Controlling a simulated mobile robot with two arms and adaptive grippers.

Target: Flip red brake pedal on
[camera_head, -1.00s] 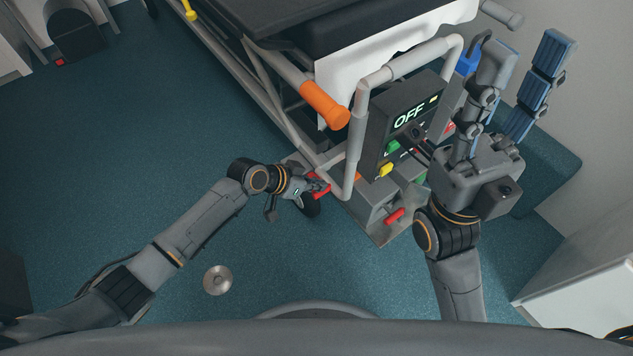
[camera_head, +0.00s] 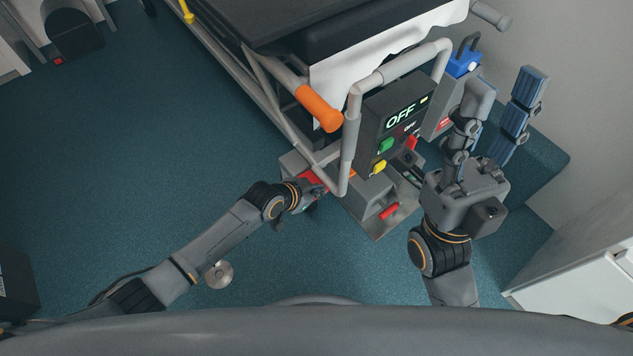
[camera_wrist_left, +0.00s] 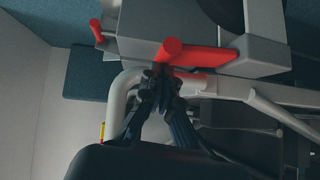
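A red pedal (camera_head: 312,180) sits on the low grey housing at the near left corner of the bed, partly hidden by my left gripper (camera_head: 308,189). In the left wrist view, the red pedal (camera_wrist_left: 205,56) is a bar with a rounded end. My left gripper (camera_wrist_left: 160,73) has its dark fingertips together, right at the rounded end and seemingly touching it. A second red pedal (camera_head: 389,211) sticks out of the housing further right, clear of both grippers. My right gripper (camera_head: 505,88) is open and empty, raised to the right of the control panel.
The control panel (camera_head: 400,115) reads OFF and has green, yellow and red switches. A grey tube rail (camera_head: 349,140) loops around it, close to my left gripper. An orange handle (camera_head: 320,108) juts out above. The blue floor (camera_head: 150,150) at left is open. A white cabinet (camera_head: 580,268) stands right.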

